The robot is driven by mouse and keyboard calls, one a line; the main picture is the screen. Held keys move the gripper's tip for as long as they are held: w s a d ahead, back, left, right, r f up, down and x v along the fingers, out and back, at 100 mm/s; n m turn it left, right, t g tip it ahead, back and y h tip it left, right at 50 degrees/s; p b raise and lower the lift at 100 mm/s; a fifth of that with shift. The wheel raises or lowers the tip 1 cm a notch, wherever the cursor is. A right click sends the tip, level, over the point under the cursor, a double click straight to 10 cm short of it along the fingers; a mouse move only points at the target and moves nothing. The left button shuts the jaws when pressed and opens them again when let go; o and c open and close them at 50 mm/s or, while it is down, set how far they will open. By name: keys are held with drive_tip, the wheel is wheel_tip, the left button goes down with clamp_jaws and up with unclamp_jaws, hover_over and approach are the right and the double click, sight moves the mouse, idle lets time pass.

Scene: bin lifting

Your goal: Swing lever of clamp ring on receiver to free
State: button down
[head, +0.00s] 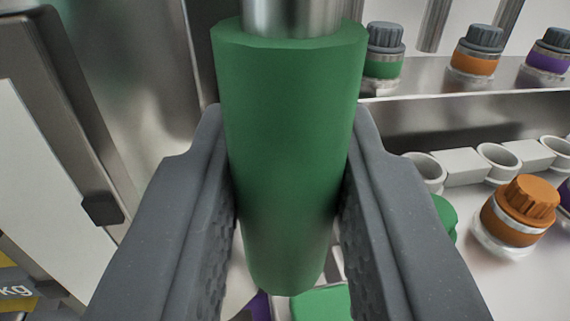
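A thick green cylindrical grip (290,130) on a steel rod (295,17) fills the middle of the head view. It looks like a lever's handle, but I cannot tell for certain that it belongs to the clamp ring. My gripper (290,115) has one grey finger on each side of the green grip, both appearing to press against it. Its textured inner pads show lower down beside the grip. The clamp ring and the receiver cannot be made out in this view.
Jars with orange (482,48), purple (548,55) and green (385,50) bands stand on a steel shelf (480,100) at upper right. An orange-lidded jar (521,215) and white cups (497,162) stand below. A steel cabinet with a white panel (45,190) is close at left.

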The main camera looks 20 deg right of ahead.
drive_tip(key=shift+d, duration=0.1)
idle(0.3)
drive_tip(key=c, duration=1.4)
unclamp_jaws()
drive_tip(key=shift+w, duration=0.1)
drive_tip(key=shift+o, duration=0.7)
drive_tip(key=shift+w+d+f, duration=0.1)
drive_tip(key=shift+w+f, duration=0.05)
drive_tip(key=shift+w, duration=0.05)
drive_tip(key=shift+s, duration=0.1)
drive_tip(key=shift+s, duration=0.1)
drive_tip(key=p+v, duration=0.2)
drive_tip(key=v, duration=0.9)
drive_tip(key=shift+a+p, duration=0.25)
drive_tip(key=shift+p, duration=0.1)
